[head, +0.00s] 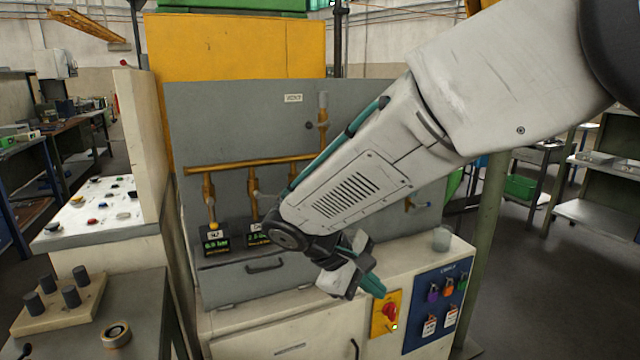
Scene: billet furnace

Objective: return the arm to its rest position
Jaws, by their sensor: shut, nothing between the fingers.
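My gripper (372,284) is at the end of my white arm, which reaches in from the upper right of the head view. The gripper is shut and empty. Its fingertips point down and to the right, in front of the furnace's lower cabinet, close above a red rotary switch on a yellow plate (384,314) in the picture. I cannot tell whether the fingers touch the switch. My forearm hides part of the grey furnace front (230,120).
Brass pipes (250,162) with small displays run across the furnace front. A blue panel with padlocks (437,303) and a grey cup (442,238) are at the right. At left are a sloped control desk (95,213) and a wooden block with dark cylinders (60,305).

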